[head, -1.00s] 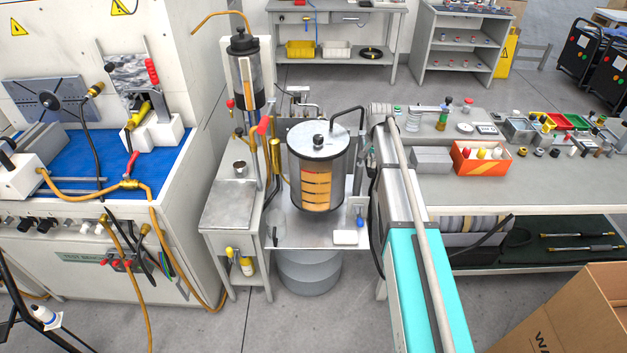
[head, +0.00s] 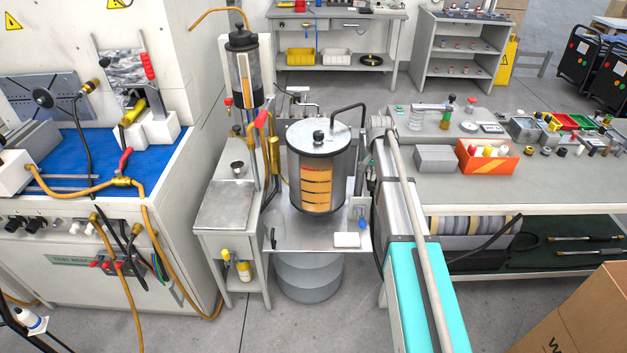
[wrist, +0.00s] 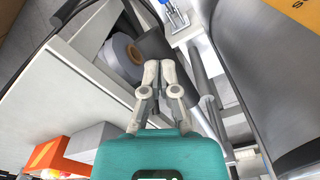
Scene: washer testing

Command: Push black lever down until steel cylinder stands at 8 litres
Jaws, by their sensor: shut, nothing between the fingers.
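The steel cylinder (head: 318,137), with a flat lid and black knob, stands on a metal plate. Its front shows an orange window with dark bands; the litre marks are too small to read. A small black handle (head: 272,238) hangs at the plate's left front edge; I cannot tell whether it is the black lever. In the wrist view my gripper (wrist: 165,66) is shut and empty, in front of dark rolls by the bench. A large grey curved body, perhaps the cylinder, fills the right of that view. The fingers are hidden behind my arm in the head view.
A blue-handled clamp (head: 362,222) and a white block (head: 347,240) are at the plate's right front. A bench (head: 560,180) with an orange bin (head: 488,158) stands right. A steel side table (head: 226,205) stands left. A cardboard box (head: 590,315) is at lower right.

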